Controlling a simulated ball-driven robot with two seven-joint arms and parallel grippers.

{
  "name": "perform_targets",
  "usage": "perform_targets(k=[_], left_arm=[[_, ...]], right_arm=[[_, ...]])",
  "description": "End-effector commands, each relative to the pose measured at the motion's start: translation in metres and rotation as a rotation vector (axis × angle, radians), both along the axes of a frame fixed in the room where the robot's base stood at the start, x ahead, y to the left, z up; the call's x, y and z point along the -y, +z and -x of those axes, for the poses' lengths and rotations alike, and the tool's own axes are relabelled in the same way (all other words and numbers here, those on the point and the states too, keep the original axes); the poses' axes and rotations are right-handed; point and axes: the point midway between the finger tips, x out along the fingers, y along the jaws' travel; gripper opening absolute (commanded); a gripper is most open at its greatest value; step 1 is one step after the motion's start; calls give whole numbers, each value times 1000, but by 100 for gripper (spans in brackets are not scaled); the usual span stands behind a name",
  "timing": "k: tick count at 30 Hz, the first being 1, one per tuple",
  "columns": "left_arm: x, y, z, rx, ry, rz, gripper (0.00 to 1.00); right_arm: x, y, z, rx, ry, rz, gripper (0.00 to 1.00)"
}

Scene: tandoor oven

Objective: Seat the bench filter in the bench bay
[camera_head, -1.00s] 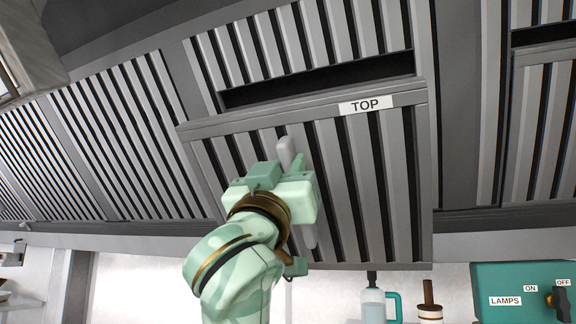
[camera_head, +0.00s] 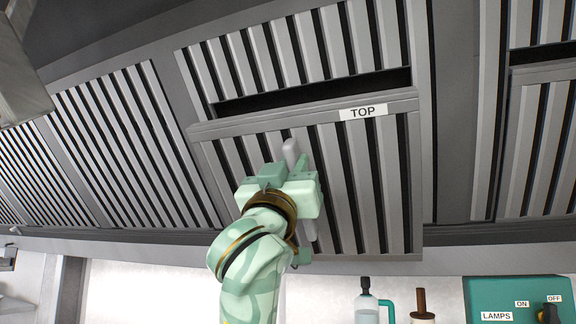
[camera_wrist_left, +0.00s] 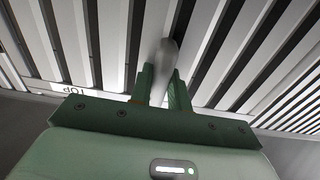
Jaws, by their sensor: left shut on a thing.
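The bench filter (camera_head: 345,185) is a grey slatted metal panel with a TOP label (camera_head: 363,112) on its upper edge. My left gripper (camera_head: 290,170) is shut on the pale upright bar handle on its face. The handle (camera_wrist_left: 163,62) also shows between the fingers in the left wrist view. The panel is slightly tilted in the head view and lies over the bay in the sloping hood. A dark gap (camera_head: 315,92) of the bay opening shows above its top edge, with more slats above that. Whether its lower edge touches the bay's ledge cannot be told. My right gripper is not in view.
Other slatted filters fill the hood at left (camera_head: 115,150) and right (camera_head: 545,140). Below stand a bottle with a teal handle (camera_head: 367,307), a brown-handled item (camera_head: 420,305) and a teal LAMPS switch box (camera_head: 515,295). A grey metal block hangs at upper left.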

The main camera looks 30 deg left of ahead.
Motion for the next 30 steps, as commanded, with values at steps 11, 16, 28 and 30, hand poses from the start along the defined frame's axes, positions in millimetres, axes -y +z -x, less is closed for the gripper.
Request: perform_targets(k=[11, 16, 28, 30], left_arm=[[-7, 28, -25, 6, -1, 0, 0], [-9, 39, -35, 6, 0, 0, 0], [-11, 48, -44, 7, -1, 0, 0], [-11, 48, -44, 7, -1, 0, 0]], right_arm=[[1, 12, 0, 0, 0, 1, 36], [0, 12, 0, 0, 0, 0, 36], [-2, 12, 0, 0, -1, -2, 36], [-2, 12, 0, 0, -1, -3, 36]])
